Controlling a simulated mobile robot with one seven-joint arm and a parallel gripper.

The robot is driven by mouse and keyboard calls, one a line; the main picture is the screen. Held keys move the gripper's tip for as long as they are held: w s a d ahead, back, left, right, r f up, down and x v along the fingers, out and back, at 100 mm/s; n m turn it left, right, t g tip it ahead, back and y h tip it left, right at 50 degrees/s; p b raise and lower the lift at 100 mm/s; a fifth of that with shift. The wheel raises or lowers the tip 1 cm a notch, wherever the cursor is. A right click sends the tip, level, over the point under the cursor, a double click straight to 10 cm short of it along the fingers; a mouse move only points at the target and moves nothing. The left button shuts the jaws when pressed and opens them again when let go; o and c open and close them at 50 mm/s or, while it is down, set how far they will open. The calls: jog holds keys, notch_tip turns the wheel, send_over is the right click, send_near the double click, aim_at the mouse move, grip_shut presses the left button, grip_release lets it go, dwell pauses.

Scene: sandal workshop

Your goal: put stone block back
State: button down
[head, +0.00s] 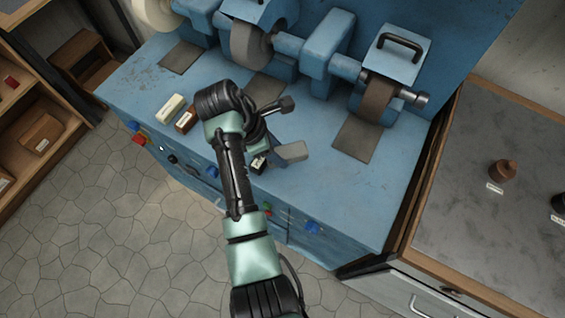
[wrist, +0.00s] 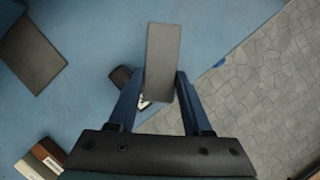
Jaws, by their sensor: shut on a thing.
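The grey stone block (head: 292,151) is a flat slab held over the front part of the blue machine bench. In the wrist view the stone block (wrist: 163,48) stands out beyond both fingers of my gripper (wrist: 161,78), which is shut on it. In the head view my gripper (head: 274,153) is partly hidden by my arm. A small dark object (head: 258,163) with a white label is beside the block near the bench's front edge; it also shows in the wrist view (wrist: 121,76). I cannot tell whether the block touches the bench.
A cream block (head: 171,107) and a brown block (head: 187,121) lie on the blue bench (head: 330,205) to the left. Grinding wheels and dark pads (head: 357,139) line the back. Clear bench lies right of my gripper. A grey-topped table (head: 470,200) stands at right.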

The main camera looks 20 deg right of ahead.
notch_tip(320, 180, down, 8)
jog(key=shift+f, duration=0.1)
dwell(0.4)
jog(key=shift+c, duration=1.7)
grip_release()
jog(key=shift+f, duration=0.1)
jog(key=v, duration=1.2)
